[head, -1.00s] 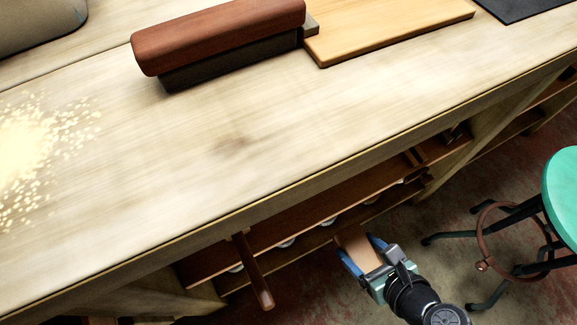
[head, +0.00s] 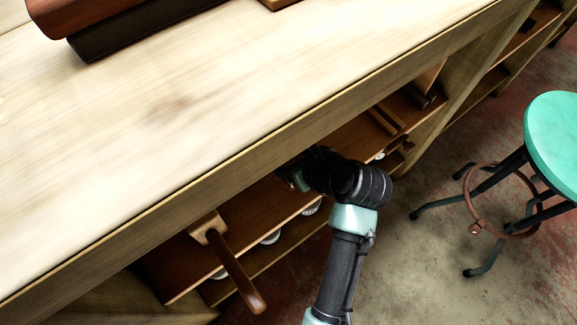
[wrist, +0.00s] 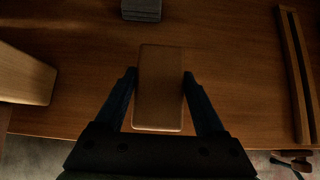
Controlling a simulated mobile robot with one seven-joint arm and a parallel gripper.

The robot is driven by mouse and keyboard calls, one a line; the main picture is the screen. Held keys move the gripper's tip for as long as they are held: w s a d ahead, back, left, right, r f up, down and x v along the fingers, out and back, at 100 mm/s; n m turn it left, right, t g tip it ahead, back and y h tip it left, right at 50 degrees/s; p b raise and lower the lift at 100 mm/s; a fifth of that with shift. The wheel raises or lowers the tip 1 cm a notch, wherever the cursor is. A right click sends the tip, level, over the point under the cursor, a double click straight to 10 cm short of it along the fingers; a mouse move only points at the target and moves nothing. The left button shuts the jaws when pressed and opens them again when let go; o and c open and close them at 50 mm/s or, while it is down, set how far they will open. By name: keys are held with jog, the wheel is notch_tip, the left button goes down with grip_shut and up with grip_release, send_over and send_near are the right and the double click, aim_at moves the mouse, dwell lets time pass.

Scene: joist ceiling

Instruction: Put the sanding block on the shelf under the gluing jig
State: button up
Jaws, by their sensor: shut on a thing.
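My gripper (wrist: 160,76) is shut on a flat brown block, which I take as the sanding block (wrist: 160,95). In the wrist view its two fingers press the block's long sides. The block is over the brown wooden shelf (wrist: 225,60), just inside the front edge; I cannot tell whether it touches the board. In the head view the arm reaches under the bench top to this shelf (head: 279,215), and the bench edge hides the fingers and block. A red-brown piece on a dark base (head: 120,25) lies on the bench top; I cannot tell whether it is the gluing jig.
On the shelf, a grey stacked block (wrist: 141,10) lies behind the held block, a pale wooden piece (wrist: 24,76) at left and wooden rails (wrist: 296,75) at right. A mallet (head: 230,260) sticks out past the front edge. A green stool (head: 555,140) stands at right.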

notch_tip(320, 180, down, 4)
jog(key=b, duration=0.2)
jog(key=shift+r+b, duration=0.15)
jog(key=shift+b, duration=0.2)
jog(key=shift+r, duration=0.15)
jog(key=o, duration=1.6)
jog(key=p+v, duration=0.6)
jog(key=v, duration=0.6)
